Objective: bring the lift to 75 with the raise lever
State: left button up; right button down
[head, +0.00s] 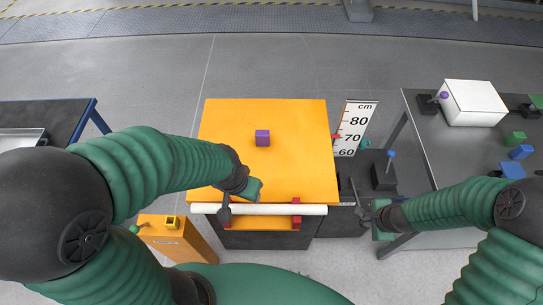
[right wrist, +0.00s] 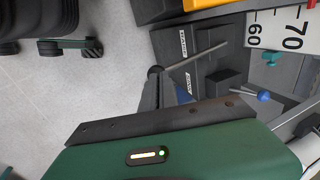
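The orange-topped lift (head: 230,115) stands in the middle of the head view. Beside it is a white centimetre scale (head: 358,115) marked 80, 70 and 60, with a small red pointer (head: 336,136) near the 70 mark. A thin lever (head: 355,190) rises beside the lift; its rod (right wrist: 200,56) runs to a dark end in the right wrist view. My right gripper (head: 366,212) is at that end; whether its fingers close on it is unclear. My left gripper (head: 226,207) is at the lift's front edge, by the white bar (head: 270,209); its fingers are partly hidden.
A purple cube (head: 262,138) sits on the lift top. A blue-knobbed lever (head: 391,155) stands on a black base right of the scale. The dark table (head: 425,140) at right holds a white box (head: 473,102) and blocks. An orange cabinet (head: 175,240) stands at lower left.

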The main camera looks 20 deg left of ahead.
pick_arm(q)
jog(key=shift+s+b+x, duration=0.15)
jog(key=shift+b+x, duration=0.35)
jog(key=shift+x, duration=0.15)
jog(key=shift+s+b+x, duration=0.15)
jog(key=shift+b+x, duration=0.3)
jog(key=shift+x, duration=0.15)
pick_arm(e)
jog(key=shift+s+d+f, duration=0.1)
jog(key=shift+s+f, duration=0.05)
jog(key=shift+f, duration=0.5)
jog(key=shift+s+f, duration=0.15)
jog(key=shift+f, duration=0.45)
pick_arm(q)
jog(key=shift+f, duration=0.1)
